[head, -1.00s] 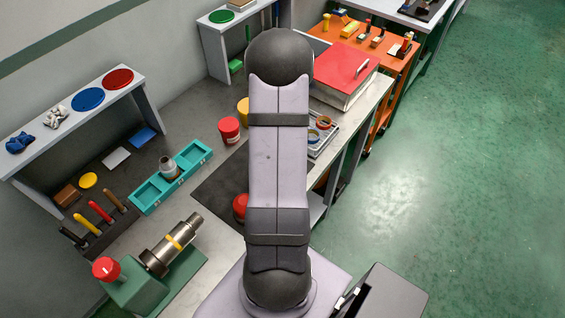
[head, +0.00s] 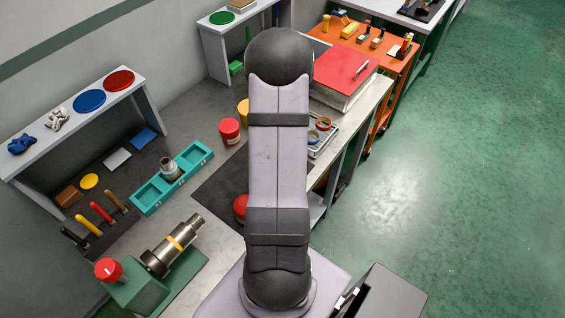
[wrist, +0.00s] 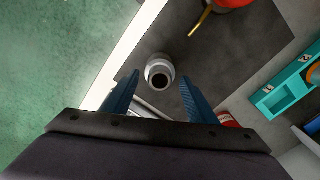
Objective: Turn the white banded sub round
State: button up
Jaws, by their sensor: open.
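A grey metal sub (wrist: 159,62) with a pale, whitish band stands on the dark mat (wrist: 222,60) in the wrist view, its dark round opening facing my camera. My gripper (wrist: 159,78) is open, with one blue finger on each side of the sub in the picture. I see no contact, and cannot tell how far below the fingertips the sub is. In the head view my own arm hides my gripper and this sub. Another grey sub (head: 169,166) stands in the teal tray (head: 150,200).
A green vise (head: 137,287) with a red knob holds a steel pipe (head: 165,254) with a yellow band. Red pots (head: 229,130) stand near the mat, one with a yellow-handled item beside it in the wrist view. A red case (head: 345,72) lies farther back.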

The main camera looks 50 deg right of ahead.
jog(key=shift+r+p, duration=2.35)
jog(key=shift+r, duration=0.75)
jog(key=s+a+f+n+g+y, duration=0.1)
jog(key=s+a, duration=0.3)
jog(key=a, duration=0.2)
jog(key=s+a+f+g+y, duration=0.1)
jog(key=s+a, duration=0.2)
jog(key=a, duration=0.3)
jog(key=w+a+r+n+t+h+b, duration=0.1)
jog(key=a+n, duration=0.4)
jog(key=a, duration=0.5)
jog(key=w+a+r+n+t+h+b, duration=0.1)
jog(key=w+a+r+n+b, duration=0.2)
jog(key=a, duration=0.8)
jog(key=w+n+b, duration=0.1)
jog(key=n, duration=0.1)
jog(key=shift+a+r+n, duration=0.25)
jog(key=shift+r+n, duration=0.05)
jog(key=shift+n, duration=0.1)
